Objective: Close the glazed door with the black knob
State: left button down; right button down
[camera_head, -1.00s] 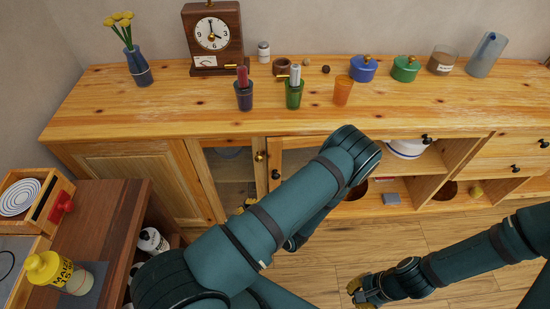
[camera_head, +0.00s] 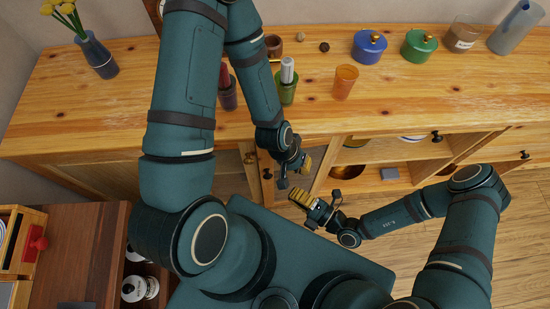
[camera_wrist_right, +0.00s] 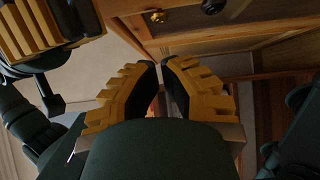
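The glazed door (camera_head: 266,162) is in the cabinet front under the worktop, mostly hidden behind my left forearm and gripper. Its black knob (camera_head: 268,175) shows just left of my left gripper; it also shows at the top of the right wrist view (camera_wrist_right: 213,5). How far the door stands out is unclear. My left gripper (camera_head: 305,164) hangs in front of the door, right of the knob, apart from it; its finger opening cannot be judged. My right gripper (camera_head: 297,197) is below and right of the knob.
A neighbouring glazed door has a brass knob (camera_head: 250,158). Orange (camera_head: 344,82) and green (camera_head: 287,90) cups stand near the worktop edge, the green one beside my left forearm. Open shelves lie right of the door. A dark wood unit (camera_head: 85,245) stands at left. Floor at right is clear.

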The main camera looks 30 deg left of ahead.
aim_at(267, 160)
jog(key=shift+w+a+b, duration=0.1)
jog(key=shift+w+a, duration=0.6)
jog(key=shift+a, duration=1.3)
jog(key=shift+w+a+b, duration=0.15)
jog(key=shift+w+a, duration=0.6)
jog(key=shift+a, duration=1.3)
jog(key=shift+w+a+b, duration=0.1)
jog(key=shift+w+a, duration=0.6)
jog(key=shift+a, duration=1.3)
jog(key=shift+w+a+r+m+t, duration=0.1)
jog(key=shift+w+a+m+t, duration=0.25)
jog(key=shift+w+a+t, duration=0.25)
jog(key=shift+w+a+m+t, duration=0.35)
jog(key=shift+w+a+t, duration=0.05)
jog(key=shift+w, duration=0.3)
